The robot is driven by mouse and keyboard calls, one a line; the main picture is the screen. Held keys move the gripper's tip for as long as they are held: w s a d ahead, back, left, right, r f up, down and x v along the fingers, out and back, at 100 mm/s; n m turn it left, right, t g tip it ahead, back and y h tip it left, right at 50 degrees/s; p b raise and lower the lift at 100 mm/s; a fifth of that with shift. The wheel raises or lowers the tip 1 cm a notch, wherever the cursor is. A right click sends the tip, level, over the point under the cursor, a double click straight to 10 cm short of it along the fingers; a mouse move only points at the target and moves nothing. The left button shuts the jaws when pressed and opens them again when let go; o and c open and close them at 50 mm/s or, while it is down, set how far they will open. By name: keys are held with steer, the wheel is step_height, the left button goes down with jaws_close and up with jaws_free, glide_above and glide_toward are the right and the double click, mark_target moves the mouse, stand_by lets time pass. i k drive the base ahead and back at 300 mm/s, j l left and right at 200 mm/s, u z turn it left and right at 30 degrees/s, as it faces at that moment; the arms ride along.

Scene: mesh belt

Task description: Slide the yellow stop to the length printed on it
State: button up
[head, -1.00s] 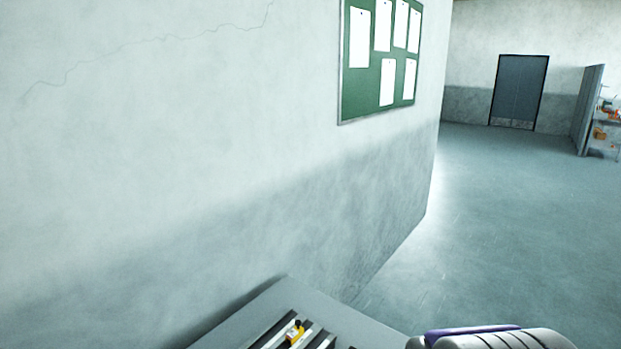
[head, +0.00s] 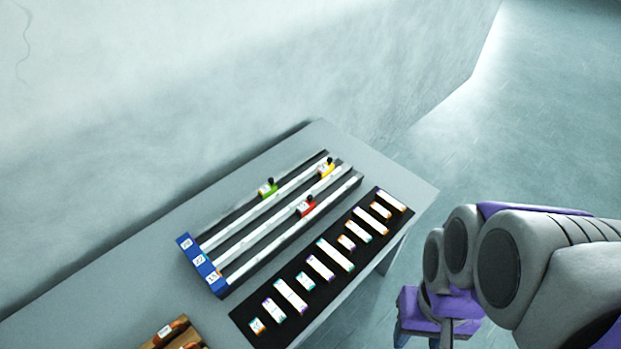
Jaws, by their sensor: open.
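The yellow stop (head: 326,168) sits on the middle rail of a dark three-rail fixture (head: 228,289) on the grey table, near the rails' far right end. It has a black knob and a white label whose print is too small to read. A green stop (head: 267,188) sits on the back rail and a red stop (head: 306,206) on the front rail. A blue end block (head: 203,266) with several number labels closes the near left end. My gripper (head: 439,332) is open at the bottom right, partly cut off by the frame, off the table's right side and away from the stops.
A black mat (head: 393,193) with several white bars of differing lengths lies in front of the rails. A brown tray (head: 172,333) is at the bottom left. The wall (head: 150,90) runs close behind the table (head: 120,262). Open floor (head: 540,120) lies to the right.

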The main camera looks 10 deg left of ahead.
mark_target(329, 167)
steer(key=i+l+u, duration=0.6)
steer(key=u, duration=0.15)
steer(key=i+l+u, duration=0.15)
steer(key=l+u, duration=0.25)
